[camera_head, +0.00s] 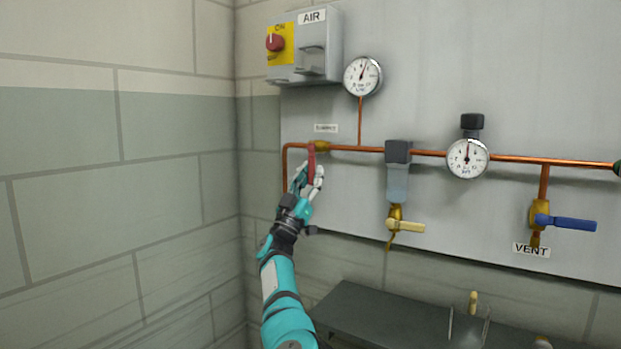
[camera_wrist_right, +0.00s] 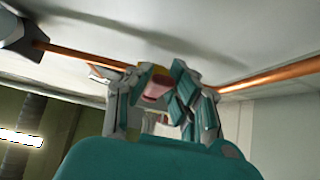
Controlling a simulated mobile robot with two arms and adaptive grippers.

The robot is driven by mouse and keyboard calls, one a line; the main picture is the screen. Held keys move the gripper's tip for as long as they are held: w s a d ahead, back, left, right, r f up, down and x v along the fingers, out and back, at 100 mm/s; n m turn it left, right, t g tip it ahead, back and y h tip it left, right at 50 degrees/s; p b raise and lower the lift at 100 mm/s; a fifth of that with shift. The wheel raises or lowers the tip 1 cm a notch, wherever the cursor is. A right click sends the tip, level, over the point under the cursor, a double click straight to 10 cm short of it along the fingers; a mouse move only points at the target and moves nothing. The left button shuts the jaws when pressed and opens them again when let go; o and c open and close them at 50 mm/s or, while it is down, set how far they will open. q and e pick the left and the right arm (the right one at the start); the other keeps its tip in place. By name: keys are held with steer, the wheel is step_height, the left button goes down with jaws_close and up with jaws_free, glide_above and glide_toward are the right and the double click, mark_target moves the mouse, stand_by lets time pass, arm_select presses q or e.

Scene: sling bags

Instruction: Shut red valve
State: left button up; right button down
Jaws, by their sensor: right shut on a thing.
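The red valve handle (camera_head: 311,158) hangs down from its brass body (camera_head: 321,146) on the copper pipe, below a small label. My right gripper (camera_head: 308,178) is shut on the red handle, and its fingers hide the lower part. In the right wrist view the fingers of my right gripper (camera_wrist_right: 166,100) close around the red handle (camera_wrist_right: 156,90), of which only a short piece shows. The handle stands across the pipe, close to upright. My left gripper is not in view.
A switch box labelled AIR (camera_head: 309,47) with a red knob and a round gauge (camera_head: 362,76) are above. A filter (camera_head: 398,178) with a yellow-handled drain, a second gauge (camera_head: 467,158) and a blue-handled VENT valve (camera_head: 566,222) are to the right. A dark bench (camera_head: 365,312) is below.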

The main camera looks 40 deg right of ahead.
steer(key=shift+a+f, duration=0.1)
steer(key=shift+f, duration=0.3)
steer(key=c, duration=1.5)
jaws_free()
steer(key=o, duration=0.3)
steer(key=shift+r, duration=0.3)
steer(key=v, duration=1.2)
steer(key=shift+a, duration=0.1)
